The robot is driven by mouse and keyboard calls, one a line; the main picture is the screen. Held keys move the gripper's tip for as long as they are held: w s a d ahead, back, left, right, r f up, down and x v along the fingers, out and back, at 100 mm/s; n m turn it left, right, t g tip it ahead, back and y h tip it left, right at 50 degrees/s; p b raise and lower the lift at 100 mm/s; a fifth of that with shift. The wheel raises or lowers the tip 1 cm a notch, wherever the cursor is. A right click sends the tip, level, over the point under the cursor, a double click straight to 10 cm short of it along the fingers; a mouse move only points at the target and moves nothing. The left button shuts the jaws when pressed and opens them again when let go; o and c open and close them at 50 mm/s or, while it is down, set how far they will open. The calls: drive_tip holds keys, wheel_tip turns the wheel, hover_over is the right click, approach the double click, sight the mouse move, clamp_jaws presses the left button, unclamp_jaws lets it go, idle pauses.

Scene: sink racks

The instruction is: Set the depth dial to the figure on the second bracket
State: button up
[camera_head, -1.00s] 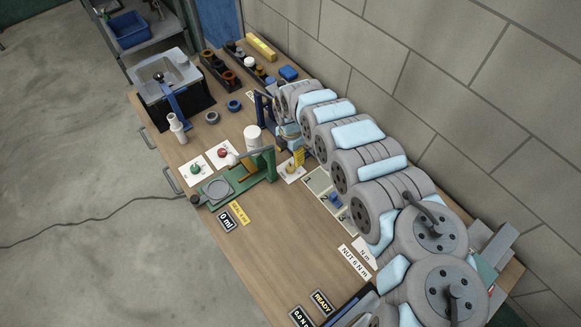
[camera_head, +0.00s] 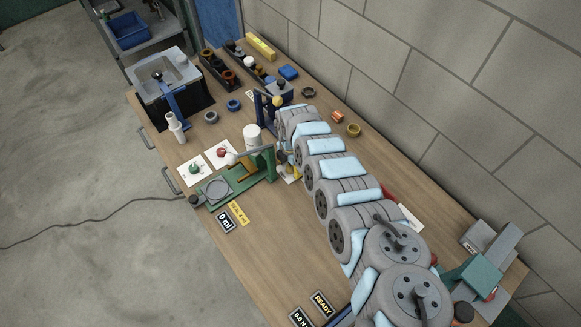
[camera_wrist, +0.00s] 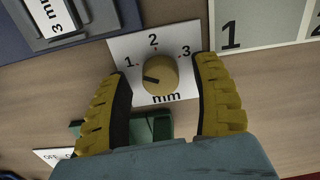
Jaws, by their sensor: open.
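The depth dial (camera_wrist: 160,75) is a round yellow knob on a white card (camera_wrist: 118,52) marked 1, 2, 3 and mm in the wrist view. Its dark pointer line points left, near the 1 mark. My gripper (camera_wrist: 166,68) is open, with its yellow-padded fingers on either side of the dial; contact cannot be told. In the head view my gripper (camera_head: 284,160) is over the dial's card and partly hides it. A plate reading "3 mm" (camera_wrist: 52,12) is at the wrist view's upper left; whether it belongs to the second bracket cannot be told.
A pale panel (camera_wrist: 270,25) with fields marked 1 and 2 lies right of the dial. A green fixture (camera_head: 240,178) and white cylinder (camera_head: 252,136) stand close by.

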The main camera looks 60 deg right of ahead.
clamp_jaws()
idle(0.3)
